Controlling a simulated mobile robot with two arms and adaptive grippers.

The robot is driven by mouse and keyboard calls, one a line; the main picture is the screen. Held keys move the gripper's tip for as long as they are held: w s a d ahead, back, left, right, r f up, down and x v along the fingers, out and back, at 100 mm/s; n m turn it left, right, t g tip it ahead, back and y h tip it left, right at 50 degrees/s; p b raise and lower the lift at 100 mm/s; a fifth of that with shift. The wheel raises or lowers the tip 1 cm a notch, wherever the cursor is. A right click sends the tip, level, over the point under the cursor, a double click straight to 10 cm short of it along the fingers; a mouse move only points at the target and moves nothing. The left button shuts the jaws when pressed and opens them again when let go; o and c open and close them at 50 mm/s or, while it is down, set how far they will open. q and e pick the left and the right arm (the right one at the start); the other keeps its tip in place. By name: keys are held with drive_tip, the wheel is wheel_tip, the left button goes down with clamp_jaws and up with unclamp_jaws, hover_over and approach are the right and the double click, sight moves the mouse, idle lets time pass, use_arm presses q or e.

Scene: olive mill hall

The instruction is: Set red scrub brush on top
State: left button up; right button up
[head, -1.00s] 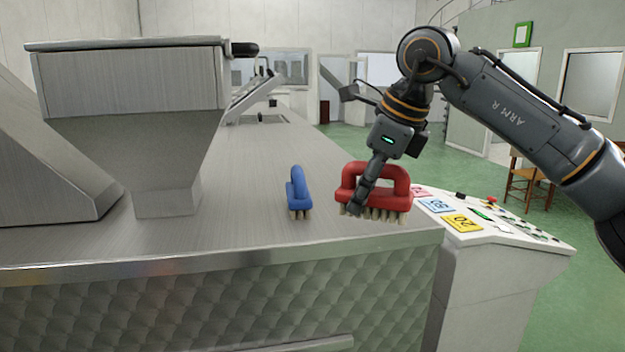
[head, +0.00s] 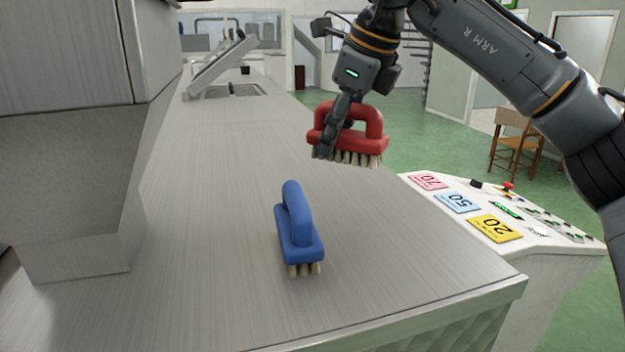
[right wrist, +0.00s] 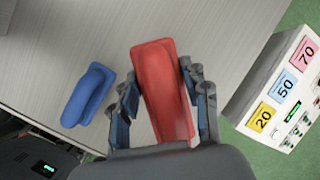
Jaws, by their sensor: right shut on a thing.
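The red scrub brush (head: 362,146) has a looped handle and pale bristles facing down. My right gripper (head: 330,135) is shut on it and holds it up over the metal worktop (head: 220,190), near its right edge. In the right wrist view the red brush (right wrist: 162,90) lies between the two fingers of my right gripper (right wrist: 165,100). A blue scrub brush (head: 300,235) stands on the worktop, bristles down, nearer to me and left of the red one. It also shows in the right wrist view (right wrist: 88,95), left of the gripper. My left gripper is not in view.
A large metal hopper (head: 70,180) stands at the left of the worktop. A control panel (head: 540,245) with several coloured number cards and buttons adjoins the right edge. A wooden chair (head: 515,142) stands behind it. The worktop around the blue brush is clear.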

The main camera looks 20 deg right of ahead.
sight(347, 151)
drive_tip(key=f, duration=0.1)
drive_tip(key=s+f, duration=0.1)
drive_tip(key=f, duration=0.1)
drive_tip(key=s+f, duration=0.1)
drive_tip(key=shift+d+f+p, duration=0.1)
drive_tip(key=shift+f+p, duration=0.2)
drive_tip(key=shift+p, duration=0.1)
drive_tip(key=x, duration=0.2)
drive_tip(key=shift+d+f+p, duration=0.1)
drive_tip(key=shift+f+p, duration=0.2)
drive_tip(key=shift+f, duration=0.8)
drive_tip(key=o, duration=0.8)
drive_tip(key=shift+f, duration=0.1)
drive_tip(key=o, duration=0.3)
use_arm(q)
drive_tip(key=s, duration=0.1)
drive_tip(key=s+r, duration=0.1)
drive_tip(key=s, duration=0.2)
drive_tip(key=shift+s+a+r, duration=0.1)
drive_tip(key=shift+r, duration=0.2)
use_arm(e)
drive_tip(key=shift+s, duration=0.1)
